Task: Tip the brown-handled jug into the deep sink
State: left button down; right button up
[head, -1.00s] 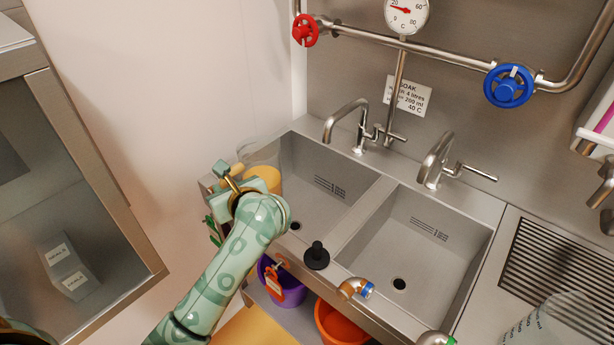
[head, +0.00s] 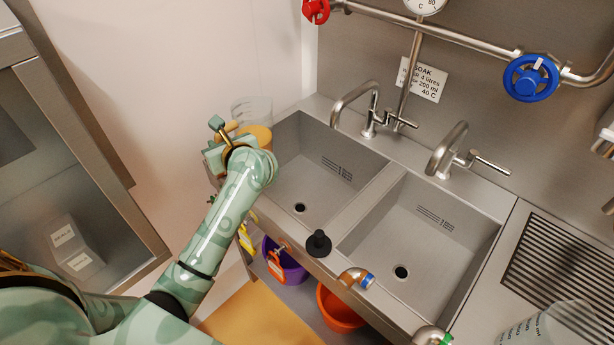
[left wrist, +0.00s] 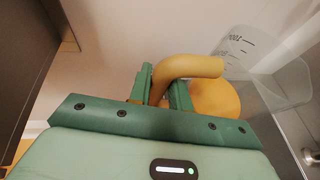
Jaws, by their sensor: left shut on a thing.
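The clear jug (head: 252,112) has a tan-brown handle, dark scale marks and a yellow-orange content (head: 258,136). In the left wrist view the handle (left wrist: 190,67) passes between the green fingers (left wrist: 158,88), with the clear jug wall (left wrist: 262,60) to the right. The left sink (head: 312,180) and right sink (head: 425,235) are side by side and look empty. I cannot tell which is deeper. My right gripper is not in view.
Taps (head: 370,105) and (head: 450,155) stand behind the sinks. A black plunger-like knob (head: 318,243) is on the front rim. Purple (head: 290,268) and orange (head: 338,312) buckets sit below. Another clear jug (head: 545,328) stands at lower right. A cabinet (head: 75,190) is at left.

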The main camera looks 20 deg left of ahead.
pick_arm(q)
jog(key=d+m+y+b, duration=0.1)
jog(key=y, duration=0.1)
jog(key=d+m+t+y+b, duration=0.1)
jog(key=d+m+b, duration=0.1)
jog(key=w+d+r+m+t+y+b, duration=0.1)
jog(key=d+y+b, duration=0.1)
jog(key=shift+d+y, duration=0.2)
jog(key=shift+y, duration=0.1)
dwell(0.6)
jog(key=shift+w+d+m+t+y+b, duration=0.1)
jog(key=shift+d+m+t+y+b, duration=0.35)
jog(key=shift+m+t+b, duration=0.3)
jog(key=shift+w+d+m+t+y+b, duration=0.1)
jog(key=shift+d+m+t+y+b, duration=0.15)
jog(key=shift+m+t+y+b, duration=0.5)
dwell(0.7)
jog(key=shift+d+f+m+t+b, duration=0.1)
jog(key=shift+d+m+t+b, duration=0.25)
jog(key=shift+m+t, duration=0.3)
jog(key=shift+d+f+m+t+b, duration=0.15)
jog(key=shift+d+m+t, duration=0.25)
jog(key=shift+m, duration=0.45)
dwell(0.4)
jog(key=shift+w+r+t, duration=0.1)
jog(key=shift+r+t, duration=0.1)
jog(key=shift+t, duration=0.05)
